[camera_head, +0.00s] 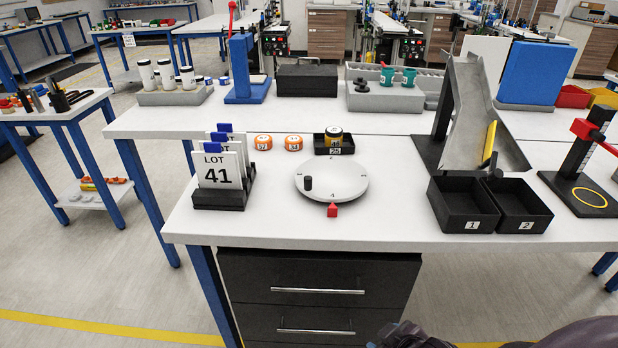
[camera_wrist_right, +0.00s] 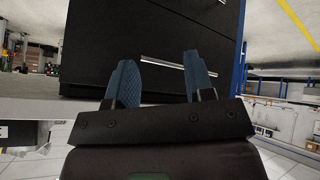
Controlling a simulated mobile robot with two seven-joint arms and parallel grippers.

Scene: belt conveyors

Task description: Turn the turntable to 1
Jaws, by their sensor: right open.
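The turntable (camera_head: 345,183) is a round white disc lying flat on the white table in the head view. A short black knob (camera_head: 308,184) stands upright near its left edge. Small numbers are printed around the disc; the one at the front, by the red pointer (camera_head: 332,210), looks like a 4. The other numbers are too small to read surely. My right gripper (camera_wrist_right: 160,64) is open and empty in the right wrist view, with blue fingers apart in front of the dark drawer cabinet. It is away from the turntable. My left gripper is in neither view.
A card holder marked LOT 41 (camera_head: 219,198) stands left of the turntable. Orange-lidded jars (camera_head: 263,141) and a black tray (camera_head: 343,150) are behind it. Black bins 1 (camera_head: 458,218) and 2 (camera_head: 532,218) and a metal chute (camera_head: 480,110) are at right. The table in front of the turntable is clear.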

